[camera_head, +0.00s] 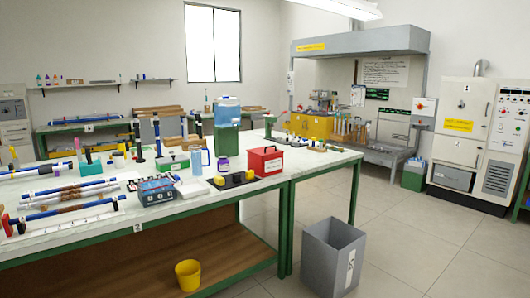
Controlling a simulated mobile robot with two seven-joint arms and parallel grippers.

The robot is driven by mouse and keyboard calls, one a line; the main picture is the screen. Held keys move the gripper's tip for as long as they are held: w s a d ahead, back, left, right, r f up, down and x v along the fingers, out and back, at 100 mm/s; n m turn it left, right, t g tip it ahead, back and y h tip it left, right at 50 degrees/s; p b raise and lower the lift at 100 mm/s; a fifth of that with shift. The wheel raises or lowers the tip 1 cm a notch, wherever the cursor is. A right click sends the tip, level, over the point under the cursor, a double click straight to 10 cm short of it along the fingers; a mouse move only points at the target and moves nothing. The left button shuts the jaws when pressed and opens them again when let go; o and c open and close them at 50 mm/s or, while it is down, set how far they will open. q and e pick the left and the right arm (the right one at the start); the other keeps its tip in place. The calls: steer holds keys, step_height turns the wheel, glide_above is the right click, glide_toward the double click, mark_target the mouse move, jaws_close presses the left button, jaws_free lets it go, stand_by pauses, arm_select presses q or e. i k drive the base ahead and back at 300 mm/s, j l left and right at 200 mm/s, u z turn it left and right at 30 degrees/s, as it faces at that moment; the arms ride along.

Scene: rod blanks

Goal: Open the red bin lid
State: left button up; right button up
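The red bin (265,161) stands on the white worktop near the right end of the green-framed bench. It is a small red box with a dark handle on top and a pale label on its front. Its lid looks closed; the inside is hidden. Neither of my grippers shows in the head view.
Black-and-yellow blocks (232,180), a blue jug (199,157) and a purple-labelled jar (223,166) stand left of the red bin. Rods and tools crowd the bench's left. A grey waste bin (332,258) stands on the floor before the bench. Floor to the right is clear.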

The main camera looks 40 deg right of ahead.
mark_target(266, 151)
steer(key=z, duration=0.5)
steer(key=i+l+z, duration=0.1)
steer(key=i+z, duration=0.15)
steer(key=z, duration=0.15)
steer(key=i+z, duration=0.2)
steer(key=z, duration=0.2)
steer(key=i+z, duration=0.25)
steer(key=z, duration=0.15)
steer(key=i+j+z, duration=0.5)
steer(key=i+j, duration=0.2)
steer(key=i, duration=0.15)
